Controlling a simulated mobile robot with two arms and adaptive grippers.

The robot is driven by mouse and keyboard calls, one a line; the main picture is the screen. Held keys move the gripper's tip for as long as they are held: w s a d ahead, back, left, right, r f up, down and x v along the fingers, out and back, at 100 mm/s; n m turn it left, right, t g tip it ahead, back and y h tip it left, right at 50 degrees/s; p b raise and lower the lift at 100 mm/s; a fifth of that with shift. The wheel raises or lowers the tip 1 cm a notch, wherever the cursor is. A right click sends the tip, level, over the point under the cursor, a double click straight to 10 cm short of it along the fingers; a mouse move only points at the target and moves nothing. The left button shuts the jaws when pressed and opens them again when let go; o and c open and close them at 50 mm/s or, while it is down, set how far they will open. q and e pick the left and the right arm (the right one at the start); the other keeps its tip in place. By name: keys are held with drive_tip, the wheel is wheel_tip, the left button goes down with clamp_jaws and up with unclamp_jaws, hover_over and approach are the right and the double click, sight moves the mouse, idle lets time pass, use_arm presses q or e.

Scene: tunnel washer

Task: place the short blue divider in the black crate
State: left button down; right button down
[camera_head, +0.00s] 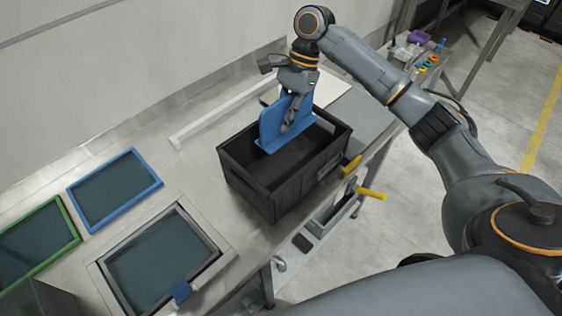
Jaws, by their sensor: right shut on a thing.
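The short blue divider (270,130) is held upright at the mouth of the black crate (272,201), toward its back side. Its lower part is inside the crate's rim; I cannot tell whether it touches the floor of the crate. My right gripper (292,118) is shut on the divider's right part and reaches down over the crate from behind. The crate stands on the metal counter and looks otherwise empty. My left gripper is not in view.
A blue-framed panel (115,189) and a green-framed panel (34,245) lie on the counter at left. A recessed basin (163,262) is in front. A white bar (215,113) lies behind the crate. Yellow handles (371,194) stick out at right.

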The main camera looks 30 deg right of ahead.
drive_tip(key=shift+w+f, duration=0.1)
drive_tip(key=shift+w, duration=0.1)
drive_tip(key=shift+w+f+b, duration=0.2)
drive_tip(key=shift+f+b, duration=0.25)
drive_tip(key=shift+f, duration=0.25)
drive_tip(key=shift+s+f+b, duration=0.25)
drive_tip(key=shift+f+b, duration=0.05)
drive_tip(key=shift+b, duration=0.4)
drive_tip(key=b, duration=0.4)
hover_over(277, 177)
drive_tip(key=d, duration=0.2)
wheel_tip(277, 177, down, 5)
drive_tip(key=f, duration=0.9)
drive_tip(key=shift+w+f, duration=0.35)
drive_tip(key=shift+f, duration=0.05)
